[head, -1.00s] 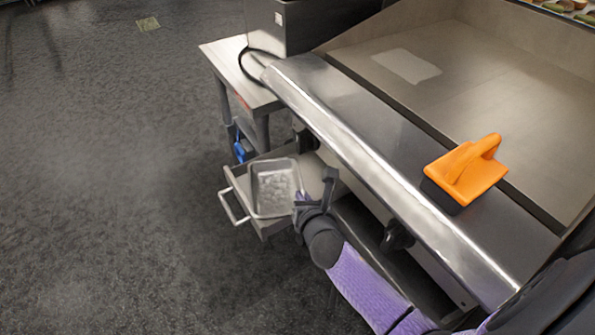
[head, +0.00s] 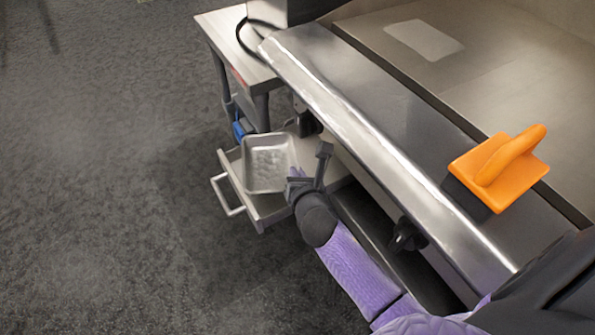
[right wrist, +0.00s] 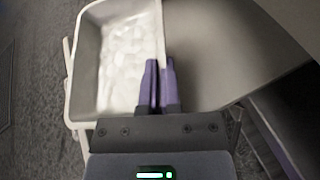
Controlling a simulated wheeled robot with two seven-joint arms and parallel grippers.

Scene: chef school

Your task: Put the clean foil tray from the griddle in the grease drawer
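The foil tray (head: 268,166) is a shallow silver rectangle with a crinkled bottom. It is in the open grease drawer (head: 266,211), near the drawer's front; whether it rests on the drawer floor is hard to tell. In the right wrist view the tray (right wrist: 125,60) fills the upper left, empty. My right gripper (head: 309,175) is at the tray's right edge, its purple fingers (right wrist: 160,75) close together on the rim. My left gripper is not in view.
The griddle (head: 480,75) stands above the drawer, with a steel front ledge (head: 370,130). An orange-handled scraper block (head: 500,170) lies on the ledge. A small steel table (head: 232,50) stands behind the drawer. Open floor (head: 100,200) lies to the left.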

